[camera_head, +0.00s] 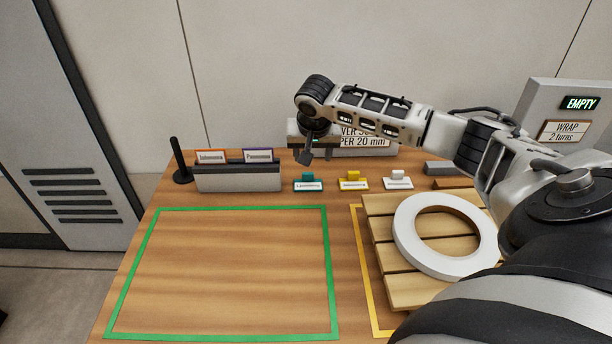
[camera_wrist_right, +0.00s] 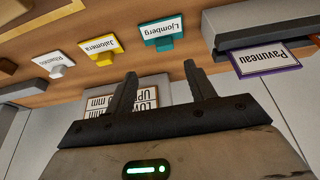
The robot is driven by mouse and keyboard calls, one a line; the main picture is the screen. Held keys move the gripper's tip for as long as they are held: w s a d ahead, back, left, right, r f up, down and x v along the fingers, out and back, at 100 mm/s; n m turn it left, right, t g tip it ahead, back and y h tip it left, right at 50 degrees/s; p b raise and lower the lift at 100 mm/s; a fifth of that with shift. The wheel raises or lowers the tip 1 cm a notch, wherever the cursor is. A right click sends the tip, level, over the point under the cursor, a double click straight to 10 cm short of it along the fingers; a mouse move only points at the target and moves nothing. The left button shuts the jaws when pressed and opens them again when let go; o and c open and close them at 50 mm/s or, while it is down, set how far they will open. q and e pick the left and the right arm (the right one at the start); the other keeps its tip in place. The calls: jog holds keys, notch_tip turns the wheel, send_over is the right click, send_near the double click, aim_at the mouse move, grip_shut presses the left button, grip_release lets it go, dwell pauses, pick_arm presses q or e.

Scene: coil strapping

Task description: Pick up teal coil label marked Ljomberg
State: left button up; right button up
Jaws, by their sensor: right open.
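The teal label marked Ljomberg (camera_head: 308,185) stands on the wooden table with its teal tab upward, leftmost in a row of three labels. In the right wrist view the teal label (camera_wrist_right: 164,33) is upside down, just beyond the fingertips. My right gripper (camera_head: 304,157) is above and behind the label, apart from it. In its wrist view the gripper (camera_wrist_right: 161,74) has its two fingers spread with nothing between them. My left gripper is not in view.
A yellow label (camera_head: 353,182) and a white label (camera_head: 398,182) stand to the right. A grey holder (camera_head: 238,180) with two cards is close on the left. A white coil (camera_head: 410,240) lies on a slatted pallet. The green-outlined area (camera_head: 225,275) is empty.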

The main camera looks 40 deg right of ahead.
aim_at(308, 173)
jog(key=x, duration=0.9)
jog(key=shift+w+a+b, duration=0.25)
jog(key=shift+w+b, duration=0.1)
jog(key=shift+b, duration=0.05)
jog(key=shift+c, duration=0.3)
grip_shut()
